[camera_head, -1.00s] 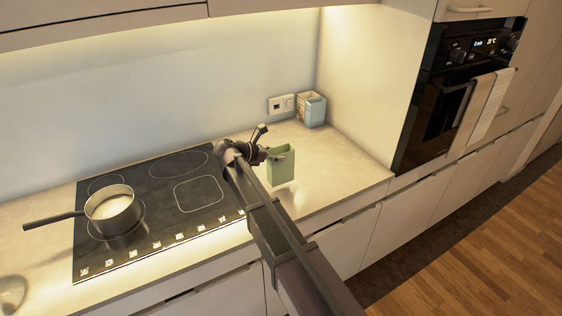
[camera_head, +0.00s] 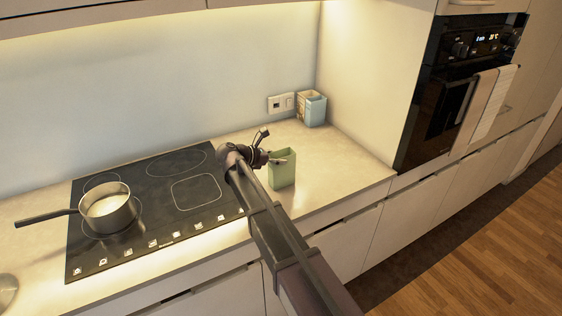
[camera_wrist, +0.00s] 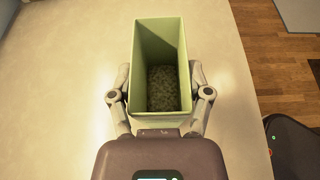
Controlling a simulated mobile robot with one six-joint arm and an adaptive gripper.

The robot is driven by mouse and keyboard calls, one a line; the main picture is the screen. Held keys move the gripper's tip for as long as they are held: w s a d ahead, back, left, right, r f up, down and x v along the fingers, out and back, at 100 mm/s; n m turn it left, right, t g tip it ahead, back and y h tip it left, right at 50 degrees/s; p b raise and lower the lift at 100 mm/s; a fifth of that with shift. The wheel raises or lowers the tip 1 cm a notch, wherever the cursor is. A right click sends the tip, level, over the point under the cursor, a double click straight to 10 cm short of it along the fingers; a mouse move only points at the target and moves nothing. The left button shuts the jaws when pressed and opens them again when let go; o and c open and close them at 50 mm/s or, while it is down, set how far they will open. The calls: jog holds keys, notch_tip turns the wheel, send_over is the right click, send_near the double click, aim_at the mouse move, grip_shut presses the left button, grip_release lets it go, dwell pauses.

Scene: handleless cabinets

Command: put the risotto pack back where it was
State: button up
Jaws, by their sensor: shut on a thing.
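A green open-topped pack (camera_head: 282,170), the one in my hold, is upright over the counter right of the hob; no label is readable. In the wrist view the pack (camera_wrist: 160,35) shows from above, with dark greenish grains at its bottom. My gripper (camera_wrist: 158,95) is shut on it, a finger on each long side. In the head view my gripper (camera_head: 274,158) reaches it from the left. Its base is at or just above the counter; I cannot tell if they touch.
The counter (camera_head: 335,165) is clear around the pack. A blue pack (camera_head: 315,110) and a beige one (camera_head: 303,98) stand in the back corner by a wall socket (camera_head: 281,103). A pot (camera_head: 108,212) sits on the hob (camera_head: 160,225) at left. A tall oven (camera_head: 440,115) stands right.

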jog(key=shift+f, duration=0.15)
jog(key=o, duration=1.3)
jog(key=shift+o, duration=0.2)
jog(key=shift+r, duration=0.25)
jog(key=shift+s+a+r, duration=0.15)
jog(key=shift+a, duration=0.1)
jog(key=p+v, duration=0.4)
jog(key=v, duration=0.7)
jog(key=shift+s+p, duration=0.2)
jog(key=shift+p, duration=0.15)
jog(key=shift+a, duration=0.1)
